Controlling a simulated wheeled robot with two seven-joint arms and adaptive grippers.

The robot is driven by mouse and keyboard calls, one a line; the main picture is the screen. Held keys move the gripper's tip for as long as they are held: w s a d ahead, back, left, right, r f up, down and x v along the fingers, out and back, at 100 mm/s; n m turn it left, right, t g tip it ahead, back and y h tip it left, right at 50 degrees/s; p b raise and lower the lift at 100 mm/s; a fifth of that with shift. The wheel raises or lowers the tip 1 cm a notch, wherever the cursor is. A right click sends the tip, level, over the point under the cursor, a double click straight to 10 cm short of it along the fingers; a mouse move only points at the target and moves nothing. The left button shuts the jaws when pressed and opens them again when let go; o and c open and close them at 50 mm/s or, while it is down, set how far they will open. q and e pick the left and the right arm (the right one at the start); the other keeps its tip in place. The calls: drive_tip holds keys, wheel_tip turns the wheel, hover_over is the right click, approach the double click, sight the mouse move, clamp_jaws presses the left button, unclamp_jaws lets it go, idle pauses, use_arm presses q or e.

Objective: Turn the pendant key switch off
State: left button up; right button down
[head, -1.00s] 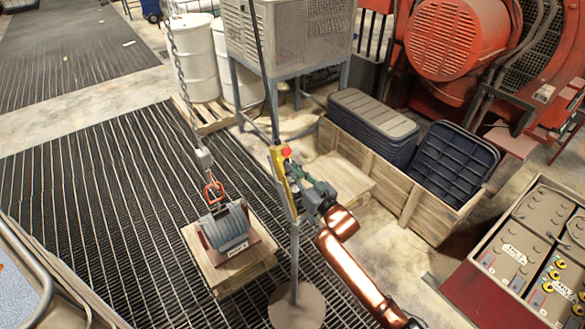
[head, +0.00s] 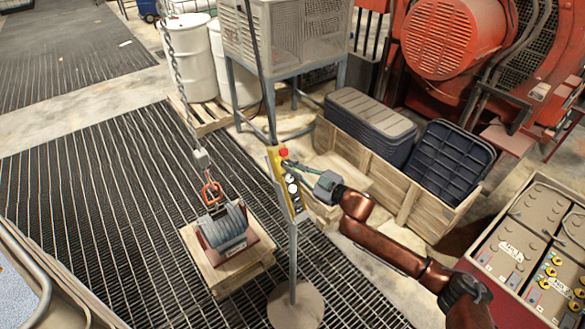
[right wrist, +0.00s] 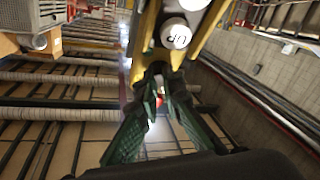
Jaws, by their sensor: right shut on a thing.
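The yellow pendant (head: 276,163) hangs upright by a grey post, with a red button (head: 283,152) at its top and pale round buttons (head: 292,188) lower down. My right gripper (head: 288,164) reaches in from the right, its fingertips at the pendant face just below the red button. In the right wrist view its green fingers (right wrist: 163,82) converge at the yellow pendant (right wrist: 146,32), near a white button marked UP (right wrist: 175,34). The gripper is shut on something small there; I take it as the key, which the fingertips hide. My left gripper is out of view.
A wooden crate (head: 390,186) with dark bins lies behind my right arm. A battery box (head: 515,245) is at right.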

drive_tip(key=shift+r, duration=0.1)
idle(0.3)
drive_tip(key=c, duration=2.1)
unclamp_jaws()
drive_tip(key=v, duration=1.2)
